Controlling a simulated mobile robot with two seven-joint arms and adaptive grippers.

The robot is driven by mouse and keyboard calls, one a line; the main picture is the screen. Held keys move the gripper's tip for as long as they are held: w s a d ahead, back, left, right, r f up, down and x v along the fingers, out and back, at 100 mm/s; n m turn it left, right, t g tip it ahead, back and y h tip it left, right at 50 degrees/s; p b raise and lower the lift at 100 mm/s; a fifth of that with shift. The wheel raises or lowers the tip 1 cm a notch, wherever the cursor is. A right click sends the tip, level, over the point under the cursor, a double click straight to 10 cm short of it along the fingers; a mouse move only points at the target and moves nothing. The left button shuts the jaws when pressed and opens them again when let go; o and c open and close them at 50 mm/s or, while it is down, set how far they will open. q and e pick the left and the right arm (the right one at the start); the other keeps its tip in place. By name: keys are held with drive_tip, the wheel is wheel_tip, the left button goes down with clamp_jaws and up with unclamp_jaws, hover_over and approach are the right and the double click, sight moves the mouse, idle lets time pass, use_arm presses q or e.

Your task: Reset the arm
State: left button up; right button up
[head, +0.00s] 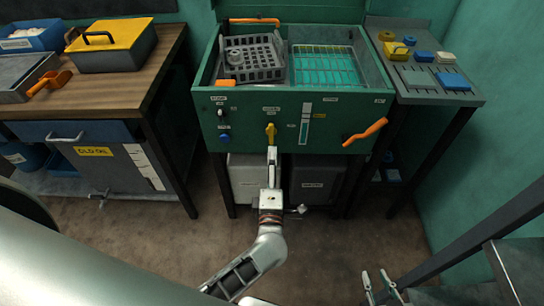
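My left arm comes in from the lower left, and its gripper (272,150) is in front of the green sink-like unit (240,135). It points up at the yellow knob (270,129) on the front panel. The fingertips are just below the knob or overlap it; I cannot tell whether they touch. The fingers are seen nearly edge-on, so their opening is hidden. My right gripper (376,284) is low at the bottom right, with two fingers apart and nothing between them. It is over the floor, away from the unit, and its arm is mostly out of view.
A wooden bench (118,95) with a yellow-lidded box (112,45) stands at the left. A side shelf (428,85) with small blue and yellow parts is at the right. An orange handle (365,132) sticks out of the panel. Grey steps (522,268) and a rail (470,240) flank the lower right.

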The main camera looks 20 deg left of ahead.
use_arm(q)
drive_tip(key=shift+s, duration=0.15)
idle(0.4)
drive_tip(key=s+d+f+m+g+h, duration=0.1)
drive_tip(key=s+d+f+m+h, duration=0.2)
drive_tip(key=s+m+h, duration=1)
drive_tip(key=s+a+f+m+g+y, duration=0.5)
drive_tip(key=s+a+f+m, duration=0.2)
drive_tip(key=m, duration=0.5)
drive_tip(key=shift+s+a+f+g, duration=0.25)
drive_tip(key=shift+s+f+g, duration=0.15)
drive_tip(key=shift+f, duration=0.25)
idle(3.7)
